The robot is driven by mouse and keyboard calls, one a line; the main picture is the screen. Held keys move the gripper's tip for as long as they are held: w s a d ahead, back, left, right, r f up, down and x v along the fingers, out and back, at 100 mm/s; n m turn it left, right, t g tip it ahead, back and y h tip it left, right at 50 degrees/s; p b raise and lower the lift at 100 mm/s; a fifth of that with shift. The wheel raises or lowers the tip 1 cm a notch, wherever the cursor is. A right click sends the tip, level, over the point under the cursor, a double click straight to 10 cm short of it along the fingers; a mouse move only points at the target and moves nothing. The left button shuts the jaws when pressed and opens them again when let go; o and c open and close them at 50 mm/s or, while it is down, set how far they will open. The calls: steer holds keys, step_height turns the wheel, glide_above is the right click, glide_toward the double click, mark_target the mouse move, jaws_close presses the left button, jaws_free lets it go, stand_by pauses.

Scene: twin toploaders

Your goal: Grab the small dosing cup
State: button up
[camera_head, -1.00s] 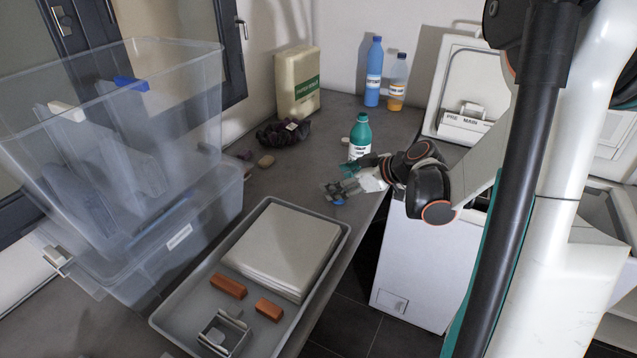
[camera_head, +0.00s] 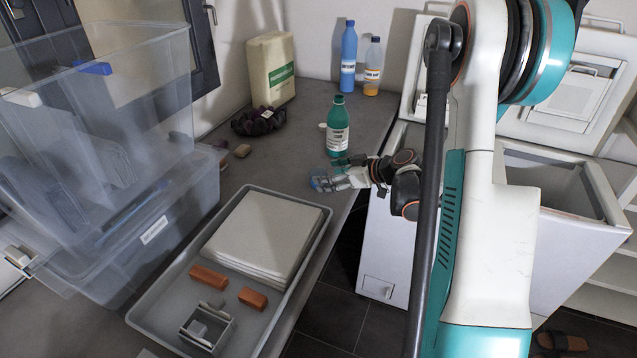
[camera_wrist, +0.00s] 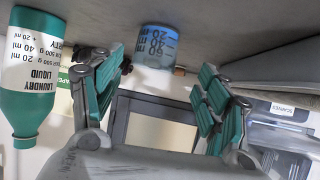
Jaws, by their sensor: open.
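The small dosing cup (camera_wrist: 155,47) is clear blue with ml markings. In the wrist view, which is upside down, it stands on the grey worktop just ahead of my gripper, between the lines of its two fingers. In the head view the cup (camera_head: 318,181) shows as a small blue patch at my fingertips, partly hidden. My gripper (camera_wrist: 160,78) is open and empty, with its teal-padded fingers wide apart. In the head view my gripper (camera_head: 335,178) reaches in low over the worktop from the right.
A green laundry liquid bottle (camera_head: 338,128) stands close behind my gripper; it also shows at left in the wrist view (camera_wrist: 30,75). A grey tray (camera_head: 318,232) with folded cloth is in front. Clear bins (camera_head: 150,190) stand left. The worktop edge is close on the right.

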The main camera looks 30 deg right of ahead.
mark_target(318, 174)
steer(key=x, duration=0.2)
steer(key=b+x, duration=0.2)
steer(key=x, duration=0.1)
steer(key=shift+w+d, duration=0.2)
steer(key=shift+w, duration=0.3)
steer(key=shift+r, duration=0.1)
steer(key=c, duration=1.1)
